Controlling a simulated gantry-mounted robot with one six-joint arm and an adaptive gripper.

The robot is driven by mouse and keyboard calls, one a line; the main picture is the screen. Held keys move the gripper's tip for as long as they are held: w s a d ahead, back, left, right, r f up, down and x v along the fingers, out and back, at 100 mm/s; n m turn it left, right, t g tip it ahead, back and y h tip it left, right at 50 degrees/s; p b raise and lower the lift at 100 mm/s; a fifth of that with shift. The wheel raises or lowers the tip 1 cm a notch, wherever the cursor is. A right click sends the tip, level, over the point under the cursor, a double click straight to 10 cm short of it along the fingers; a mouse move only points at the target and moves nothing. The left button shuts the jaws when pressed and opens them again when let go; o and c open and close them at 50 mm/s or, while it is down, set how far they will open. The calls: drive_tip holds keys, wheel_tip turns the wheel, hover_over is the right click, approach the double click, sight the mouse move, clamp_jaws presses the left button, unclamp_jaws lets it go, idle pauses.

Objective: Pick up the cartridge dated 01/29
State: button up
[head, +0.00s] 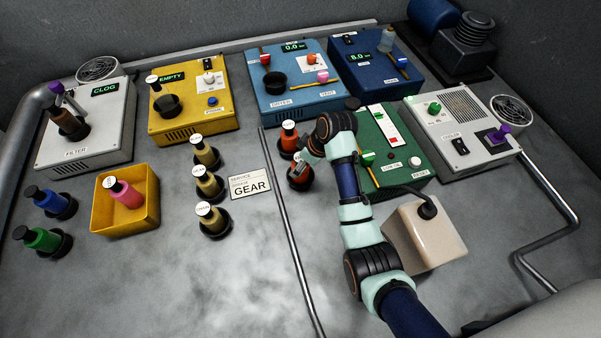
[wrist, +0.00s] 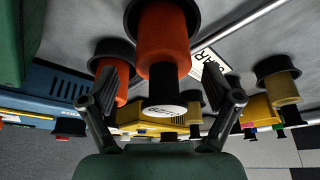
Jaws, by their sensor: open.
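Two orange cartridges stand in black holders in the head view. The rear one (head: 288,142) has a white-topped black cap. The front one (head: 299,180) is partly hidden by my gripper (head: 304,163). In the wrist view, which is upside down, the front orange cartridge (wrist: 163,45) lies between the open fingers of my gripper (wrist: 162,72), with gaps on both sides. Its white cap label (wrist: 164,110) carries small print that seems to include 29; I cannot read it all. The rear orange cartridge (wrist: 121,92) shows behind the left finger.
Several yellow cartridges (head: 209,184) stand left, beside a GEAR sign (head: 251,184). A metal rail (head: 284,215) runs between them and the orange ones. A green machine (head: 388,160) stands close right. A yellow tray (head: 98,210) holds a pink cartridge.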

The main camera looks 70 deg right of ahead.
drive_tip(key=b+x, duration=0.1)
drive_tip(key=x, duration=0.2)
drive_tip(key=shift+w+a+f, duration=0.15)
drive_tip(key=shift+f, duration=0.1)
drive_tip(key=shift+r, duration=0.1)
drive_tip(key=c, duration=1.6)
drive_tip(key=shift+o, duration=0.2)
wheel_tip(320, 180, up, 20)
drive_tip(key=p, duration=0.7)
